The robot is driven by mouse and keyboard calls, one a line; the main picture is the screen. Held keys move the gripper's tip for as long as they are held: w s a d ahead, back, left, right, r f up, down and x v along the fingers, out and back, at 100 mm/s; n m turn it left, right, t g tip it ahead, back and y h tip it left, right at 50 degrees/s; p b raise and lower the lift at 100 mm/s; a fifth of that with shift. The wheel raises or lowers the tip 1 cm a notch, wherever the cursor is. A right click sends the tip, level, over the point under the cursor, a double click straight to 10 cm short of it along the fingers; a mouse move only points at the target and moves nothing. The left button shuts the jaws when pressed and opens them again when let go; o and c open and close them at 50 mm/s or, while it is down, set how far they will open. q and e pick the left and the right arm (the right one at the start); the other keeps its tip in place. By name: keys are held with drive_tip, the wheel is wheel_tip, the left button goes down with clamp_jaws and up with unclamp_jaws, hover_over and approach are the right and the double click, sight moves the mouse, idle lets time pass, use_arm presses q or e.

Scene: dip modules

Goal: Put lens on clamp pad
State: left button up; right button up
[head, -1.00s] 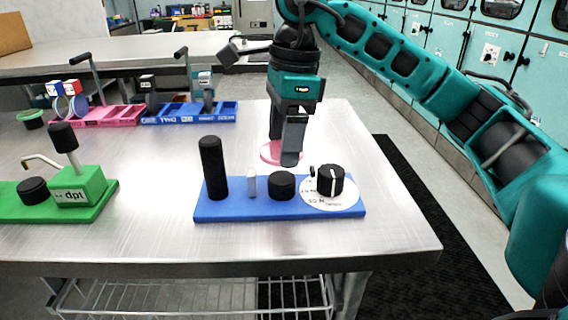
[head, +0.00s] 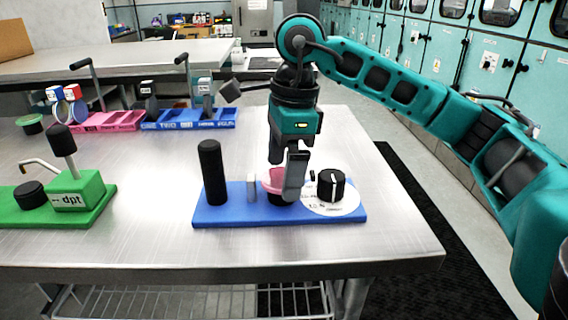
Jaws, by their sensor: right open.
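A pink round dish-like piece (head: 271,178) is at the blue module, over a low black round pad (head: 282,199). Whether it rests on the pad is hidden by my finger. I cannot tell for sure that this piece is the lens or that the pad is the clamp pad. My right gripper (head: 284,176) points down, open, with a grey finger in front of the pink piece. Round lens-like discs (head: 60,112) with coloured blocks stand at the left, by the pink tray (head: 105,122). My left gripper is not in view.
The blue base (head: 232,208) also carries a tall black post (head: 212,172), a small white peg (head: 251,188) and a black knob (head: 332,186) on a white dial. A green module (head: 92,210) stands left and a blue tray (head: 190,119) behind. Bare table lies between them.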

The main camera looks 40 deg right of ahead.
drive_tip(key=shift+r, duration=0.6)
use_arm(q)
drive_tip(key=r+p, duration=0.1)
drive_tip(key=p, duration=0.1)
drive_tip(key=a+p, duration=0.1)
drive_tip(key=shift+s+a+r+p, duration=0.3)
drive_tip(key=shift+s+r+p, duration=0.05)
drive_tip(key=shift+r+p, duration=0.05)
use_arm(e)
wheel_tip(320, 180, up, 11)
drive_tip(key=d, duration=0.1)
drive_tip(key=shift+s+d, duration=0.15)
drive_tip(key=shift+s, duration=0.1)
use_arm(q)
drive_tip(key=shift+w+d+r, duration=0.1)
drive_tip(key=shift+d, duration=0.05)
